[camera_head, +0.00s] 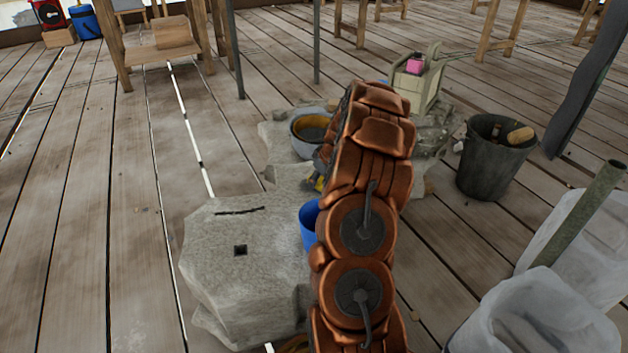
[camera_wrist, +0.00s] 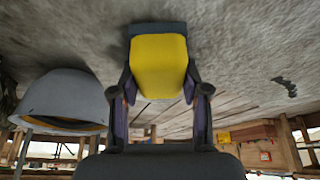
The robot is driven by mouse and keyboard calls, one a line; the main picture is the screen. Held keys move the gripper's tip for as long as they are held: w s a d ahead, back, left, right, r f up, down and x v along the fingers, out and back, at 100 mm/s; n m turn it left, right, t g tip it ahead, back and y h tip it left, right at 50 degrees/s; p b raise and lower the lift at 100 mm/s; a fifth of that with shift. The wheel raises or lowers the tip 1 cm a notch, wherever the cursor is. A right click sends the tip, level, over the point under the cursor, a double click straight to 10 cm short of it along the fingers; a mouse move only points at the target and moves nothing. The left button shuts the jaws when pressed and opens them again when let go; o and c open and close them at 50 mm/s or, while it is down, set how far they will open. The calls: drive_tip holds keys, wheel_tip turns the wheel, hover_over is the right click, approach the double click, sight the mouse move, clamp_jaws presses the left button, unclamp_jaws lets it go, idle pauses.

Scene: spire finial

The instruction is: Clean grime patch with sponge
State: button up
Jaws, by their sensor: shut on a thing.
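My gripper (camera_wrist: 158,82) is shut on a yellow sponge (camera_wrist: 159,62) with a dark grey pad on its far side. In the wrist view the sponge is against or very close to a grey stone surface; I cannot tell if it touches. A small dark irregular mark (camera_wrist: 286,86) lies on that stone, right of the sponge and apart from it. In the head view my copper-coloured arm hides most of the gripper; a bit of yellow shows at its left edge. No grime patch can be clearly made out there; the arm covers part of the stone.
A pale stone block (camera_head: 225,285) has a dark square hole and a thin dark streak (camera_head: 240,211).

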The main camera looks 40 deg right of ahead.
drive_tip(key=shift+s+d, duration=0.25)
drive_tip(key=shift+d, duration=0.1)
drive_tip(key=shift+d, duration=0.1)
drive_tip(key=shift+s+d, duration=0.8)
drive_tip(key=shift+d, duration=0.35)
wheel_tip(320, 180, up, 7)
drive_tip(key=p, duration=0.2)
idle(0.5)
